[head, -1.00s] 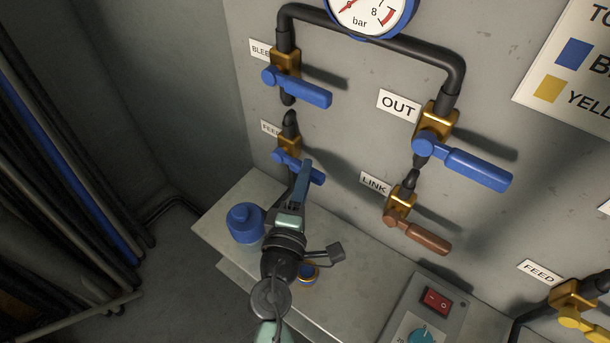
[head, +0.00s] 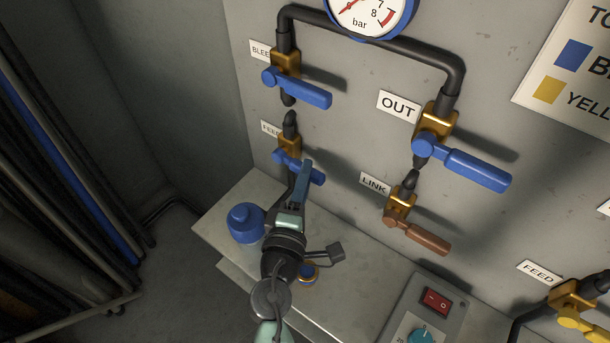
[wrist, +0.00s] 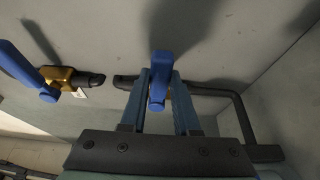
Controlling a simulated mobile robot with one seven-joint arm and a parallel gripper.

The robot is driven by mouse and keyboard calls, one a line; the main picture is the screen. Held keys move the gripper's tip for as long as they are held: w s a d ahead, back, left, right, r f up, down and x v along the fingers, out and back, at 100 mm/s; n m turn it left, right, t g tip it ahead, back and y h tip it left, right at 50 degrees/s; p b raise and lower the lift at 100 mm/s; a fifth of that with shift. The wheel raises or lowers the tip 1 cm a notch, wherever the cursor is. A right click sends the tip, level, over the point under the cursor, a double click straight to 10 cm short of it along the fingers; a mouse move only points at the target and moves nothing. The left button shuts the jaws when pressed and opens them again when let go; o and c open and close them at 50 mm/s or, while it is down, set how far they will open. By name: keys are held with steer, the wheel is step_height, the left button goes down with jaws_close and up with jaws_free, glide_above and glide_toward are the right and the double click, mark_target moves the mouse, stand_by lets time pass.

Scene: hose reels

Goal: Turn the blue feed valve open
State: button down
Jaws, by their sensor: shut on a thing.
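The blue feed valve is on the grey wall beside a partly covered FEED label (head: 271,129). It has a brass body (head: 289,143) and a blue handle (head: 282,157) that lies crosswise to its pipe, sloping down to the right. My gripper (head: 307,167) reaches up to this handle from below. In the wrist view the blue handle (wrist: 158,82) sits between the two fingers of my gripper (wrist: 160,88), which are shut on it. The fingers hide part of the handle in the head view.
The blue bleed handle (head: 300,88) is just above. The blue OUT handle (head: 470,167) and brown LINK handle (head: 420,238) are to the right. A red switch (head: 437,301) is lower right.

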steer(key=w+a+r+n+g+h+p, duration=0.4)
steer(key=n+p, duration=0.9)
steer(key=p, duration=0.9)
steer(key=shift+w+a+r+g, duration=0.25)
steer(key=shift+a+r+g, duration=0.9)
steer(key=shift+r, duration=0.7)
steer(key=shift+d+n, duration=0.15)
steer(key=shift+n, duration=0.15)
steer(key=c, duration=0.6)
jaws_free()
steer(key=shift+f, duration=0.15)
steer(key=shift+c, duration=0.2)
steer(key=shift+g, duration=0.25)
